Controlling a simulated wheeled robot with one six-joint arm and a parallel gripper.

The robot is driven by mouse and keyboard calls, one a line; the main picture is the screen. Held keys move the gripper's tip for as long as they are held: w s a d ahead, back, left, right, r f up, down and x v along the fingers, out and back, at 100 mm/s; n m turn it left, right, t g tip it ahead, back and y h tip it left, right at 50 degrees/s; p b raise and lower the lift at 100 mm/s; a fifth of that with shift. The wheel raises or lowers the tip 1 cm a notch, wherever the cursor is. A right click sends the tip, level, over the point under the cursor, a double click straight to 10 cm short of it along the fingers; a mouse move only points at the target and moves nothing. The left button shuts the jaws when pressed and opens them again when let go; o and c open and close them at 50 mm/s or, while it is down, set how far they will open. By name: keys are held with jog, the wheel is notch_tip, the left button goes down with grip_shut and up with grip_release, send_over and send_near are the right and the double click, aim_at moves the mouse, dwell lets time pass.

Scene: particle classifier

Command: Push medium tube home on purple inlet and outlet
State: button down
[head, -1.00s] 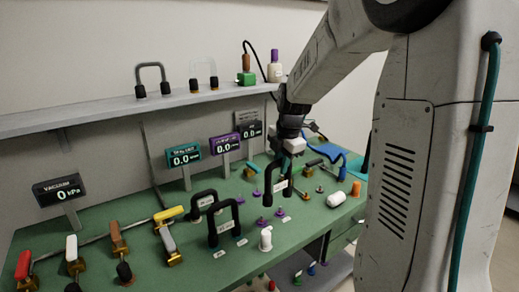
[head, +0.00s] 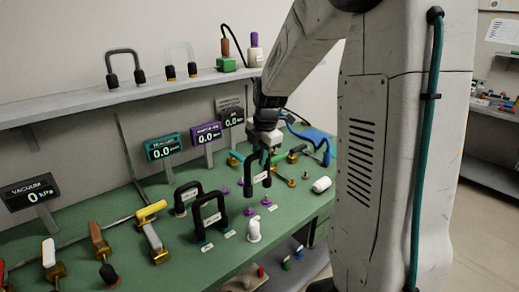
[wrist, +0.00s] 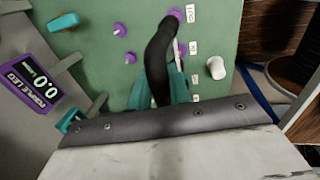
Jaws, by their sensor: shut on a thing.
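My gripper (head: 264,154) is shut on a black U-shaped tube (head: 252,172) with a white label; its teal fingers (wrist: 178,88) grip the tube in the wrist view. In the head view the tube hangs upright, legs down, and looks raised above the green bench. Two purple fittings (head: 266,201) (head: 249,211) stand just below it, beside small white tags. In the wrist view, a purple fitting (wrist: 176,13) by the OUT tag shows at the tube's far end, and another (wrist: 182,48) by the IN tag is partly hidden. I cannot tell whether either leg touches a fitting.
Two more black tubes (head: 208,213) (head: 185,197) stand to the left on the bench. A white capped part (head: 253,231) stands near the front edge, and another white cylinder (head: 321,184) lies right. A purple display (head: 206,132) reads 0.0. More purple fittings (wrist: 120,29) stand nearby.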

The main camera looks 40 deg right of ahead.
jog(key=shift+f, duration=3.35)
jog(key=c, duration=1.2)
grip_release()
jog(key=shift+c, duration=0.2)
notch_tip(320, 180, up, 8)
jog(key=s, duration=0.1)
jog(key=shift+s, duration=0.3)
jog(key=shift+f, duration=0.15)
